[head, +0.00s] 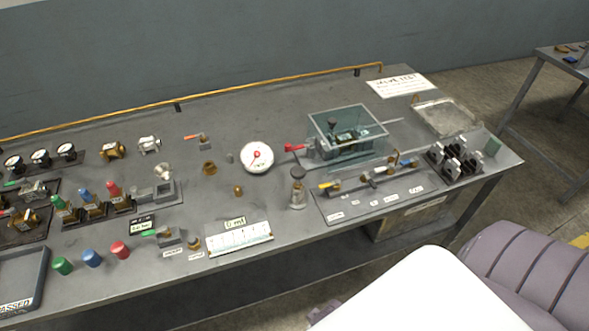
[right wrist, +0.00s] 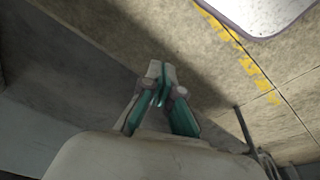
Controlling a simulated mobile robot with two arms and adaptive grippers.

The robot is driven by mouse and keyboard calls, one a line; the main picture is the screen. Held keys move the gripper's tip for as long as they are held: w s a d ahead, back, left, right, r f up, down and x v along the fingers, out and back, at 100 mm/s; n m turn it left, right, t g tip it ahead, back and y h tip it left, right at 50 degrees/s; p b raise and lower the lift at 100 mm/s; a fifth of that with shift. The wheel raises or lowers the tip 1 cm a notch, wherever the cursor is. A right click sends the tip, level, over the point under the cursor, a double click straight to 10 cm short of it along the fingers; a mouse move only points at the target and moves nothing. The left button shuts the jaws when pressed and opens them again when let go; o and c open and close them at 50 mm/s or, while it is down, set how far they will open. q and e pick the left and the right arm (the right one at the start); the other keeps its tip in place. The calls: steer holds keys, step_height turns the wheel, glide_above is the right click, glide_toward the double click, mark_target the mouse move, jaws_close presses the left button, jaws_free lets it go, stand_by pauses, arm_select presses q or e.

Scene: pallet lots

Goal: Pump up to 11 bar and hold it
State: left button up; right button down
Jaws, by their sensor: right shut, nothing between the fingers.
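A round white dial gauge (head: 257,157) with a red pointer lies on the grey bench, near its middle; its scale is too small to read. To its right is a clear-walled box (head: 350,132) with a mechanism inside. A red lever (head: 294,148) sticks out at the box's left side. I cannot tell which part is the pump handle. My right gripper (right wrist: 160,82) shows in the right wrist view, shut and empty, above the floor and away from the bench items. My left gripper is not in view.
The bench (head: 300,88) carries several valves and fittings on the left, a metal tray (head: 446,117) at the right, and a paper sign (head: 400,85) at the back. A yellow pipe (head: 240,87) runs along the back edge. The bench's back middle is mostly clear.

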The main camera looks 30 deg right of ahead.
steer(key=w+d+r+m+t+h, duration=0.1)
steer(key=w+d+r+t, duration=0.2)
steer(key=r, duration=1)
steer(key=w+d+r+m+t+h+p, duration=0.1)
steer(key=w+r+t, duration=0.4)
steer(key=r, duration=0.9)
steer(key=w+d+r+m+t+h, duration=0.2)
steer(key=w+d+r+t, duration=0.2)
steer(key=r, duration=1)
steer(key=w+d, duration=0.1)
steer(key=w, duration=0.2)
steer(key=shift+w+r+m+t, duration=0.2)
steer(key=shift+w+m+t, duration=0.1)
steer(key=shift+w+m, duration=0.1)
steer(key=p, duration=0.4)
glide_above(298, 173)
steer(key=s, duration=0.2)
step_height(298, 173, down, 2)
steer(key=shift+w+a+f, duration=0.1)
steer(key=shift+f, duration=1.05)
steer(key=shift+w+a+f, duration=0.1)
steer(key=shift+f, duration=1.05)
